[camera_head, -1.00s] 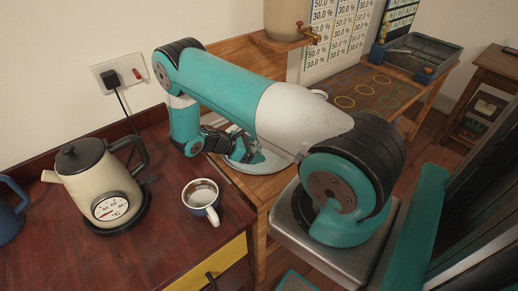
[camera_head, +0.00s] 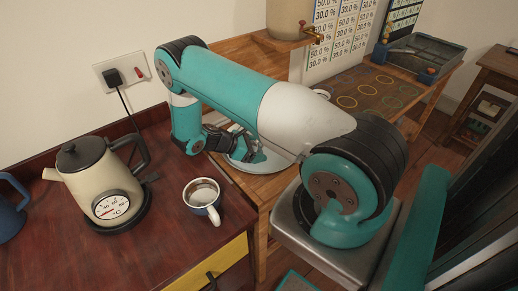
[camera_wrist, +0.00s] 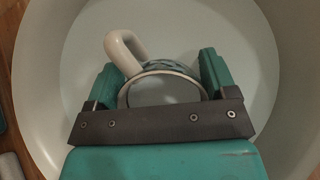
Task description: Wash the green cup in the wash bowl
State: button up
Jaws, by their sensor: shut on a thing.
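In the wrist view my gripper (camera_wrist: 160,85) is shut on a cup (camera_wrist: 162,90) with a pale rim, a pale handle (camera_wrist: 124,48) and a patterned teal-green outside. The cup is inside the round pale wash bowl (camera_wrist: 38,70), whose wall curves around it. I cannot tell whether the cup touches the bowl's bottom.
A cream kettle (camera_head: 92,182) with a dial and a blue-and-white mug (camera_head: 203,196) stand on the red-brown cabinet at left. A blue jug (camera_head: 10,208) is at the left edge. A grey tray (camera_head: 428,57) is far right.

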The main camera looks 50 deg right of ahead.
jog(key=shift+d, duration=0.3)
jog(key=d, duration=0.3)
jog(key=shift+s+d+f, duration=0.1)
jog(key=shift+s, duration=0.3)
jog(key=shift+w+a, duration=0.15)
jog(key=shift+a, duration=0.55)
jog(key=shift+w+a, duration=0.15)
jog(key=shift+a, duration=0.55)
notch_tip(320, 180, up, 10)
jog(key=p, duration=0.7)
